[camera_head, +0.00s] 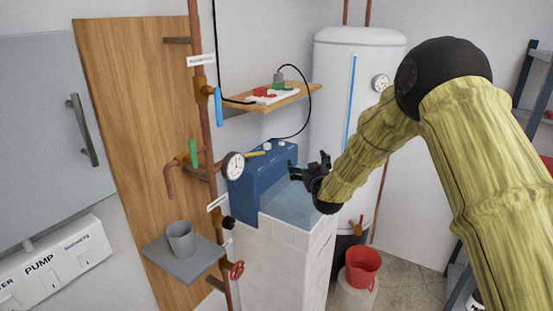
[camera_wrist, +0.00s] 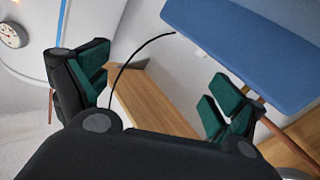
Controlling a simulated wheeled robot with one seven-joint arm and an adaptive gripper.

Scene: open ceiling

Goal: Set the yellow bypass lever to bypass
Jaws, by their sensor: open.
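A short yellow lever (camera_head: 254,154) shows in the head view at the upper left of the blue unit (camera_head: 258,186), just right of the round gauge. It lies nearly level, and its mount is partly hidden. My gripper (camera_head: 308,163) is open and empty, above the pale blue top at the unit's right, apart from the lever. In the wrist view my gripper's (camera_wrist: 155,88) two green-padded fingers are spread with nothing between them. The blue unit (camera_wrist: 250,45) fills the upper right there.
A copper pipe (camera_head: 205,120) with a blue-handled valve, green handle and gauge (camera_head: 233,166) stands left of the unit. A wooden shelf (camera_head: 275,98) with a cable is above. A white tank (camera_head: 345,90) stands behind. A grey cup (camera_head: 180,239) sits on a small ledge.

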